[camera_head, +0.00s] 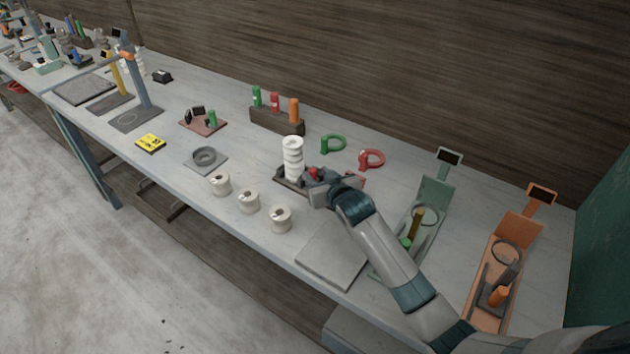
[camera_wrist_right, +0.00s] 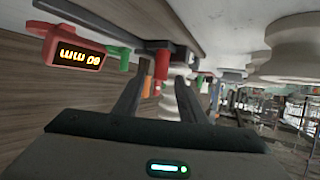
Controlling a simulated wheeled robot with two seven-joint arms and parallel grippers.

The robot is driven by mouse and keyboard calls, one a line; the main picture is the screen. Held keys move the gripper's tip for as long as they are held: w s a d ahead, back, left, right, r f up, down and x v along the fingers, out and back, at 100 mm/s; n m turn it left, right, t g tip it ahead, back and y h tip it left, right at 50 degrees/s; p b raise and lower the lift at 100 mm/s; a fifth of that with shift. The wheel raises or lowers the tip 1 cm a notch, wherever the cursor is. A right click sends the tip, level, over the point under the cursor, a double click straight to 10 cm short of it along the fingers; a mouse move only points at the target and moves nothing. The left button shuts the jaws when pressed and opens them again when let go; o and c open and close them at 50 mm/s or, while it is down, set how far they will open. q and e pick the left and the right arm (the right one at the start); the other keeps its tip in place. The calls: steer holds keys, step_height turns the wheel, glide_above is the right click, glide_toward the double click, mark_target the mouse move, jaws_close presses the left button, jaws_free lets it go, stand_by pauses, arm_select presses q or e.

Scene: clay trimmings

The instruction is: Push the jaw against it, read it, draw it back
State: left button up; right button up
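A white ribbed column (camera_head: 292,158) stands upright on a dark gauge base (camera_head: 283,185). My right gripper (camera_head: 314,176) is low beside the column, on its right, at a red knob (camera_head: 313,172). In the wrist view, tilted nearly upside down, my two fingers (camera_wrist_right: 160,85) are spread. The red knob (camera_wrist_right: 162,66) shows between them, with the white column (camera_wrist_right: 176,84) behind. Contact cannot be told. A red readout (camera_wrist_right: 71,47) is lit orange and appears upside down as 80 MM. My left gripper is not in view.
Several cream spools (camera_head: 249,202) stand along the front edge. A grey slab (camera_head: 333,254) lies under my right forearm. Green (camera_head: 425,215) and orange (camera_head: 507,270) gauges stand to the right. A block with coloured cylinders (camera_head: 277,121) is behind.

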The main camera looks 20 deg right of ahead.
steer(key=shift+b+x, duration=0.6)
steer(key=shift+x, duration=0.35)
steer(key=shift+c, duration=0.2)
jaws_close()
steer(key=shift+s+d+p, duration=0.85)
steer(key=shift+s+p, duration=0.15)
steer(key=shift+s, duration=0.05)
steer(key=shift+s+d, duration=0.15)
steer(key=shift+s, duration=0.1)
steer(key=shift+f, duration=0.1)
steer(key=shift+o, duration=0.2)
jaws_free()
steer(key=shift+d, duration=0.1)
steer(key=shift+s, duration=0.1)
steer(key=shift+s, duration=0.1)
